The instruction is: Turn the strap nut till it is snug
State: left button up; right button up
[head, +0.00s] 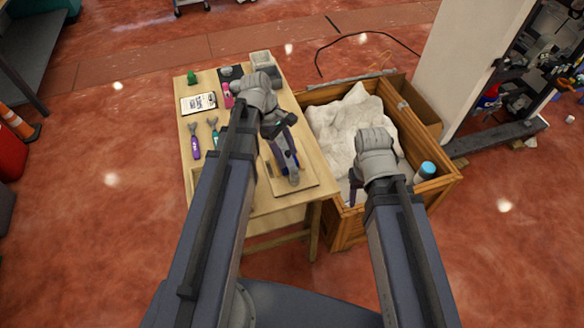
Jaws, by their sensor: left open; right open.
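The strap nut cannot be made out; at this size it is either too small or hidden behind my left arm. A pale wooden board (306,183) lies on the near right part of the wooden table (200,171). My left gripper (291,174) is over this board, pointing down, and it is open. Dark blue and grey parts show around it, and I cannot tell which belong to a workpiece. My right gripper (355,191) hangs at the near left side of the wooden crate, apart from the board. It is open and looks empty.
The wooden crate (440,187) right of the table holds white crumpled material (345,125) and a blue-capped container (426,170). On the table are a purple-handled tool (195,146), a teal-handled tool (214,135), a clipboard (198,103), a green item (191,77) and a grey bin (262,58).

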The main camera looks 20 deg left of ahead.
aim_at(294, 169)
pick_arm(q)
jog(key=b+x, duration=0.3)
jog(key=x, duration=0.2)
jog(key=shift+b, duration=0.35)
grip_shut()
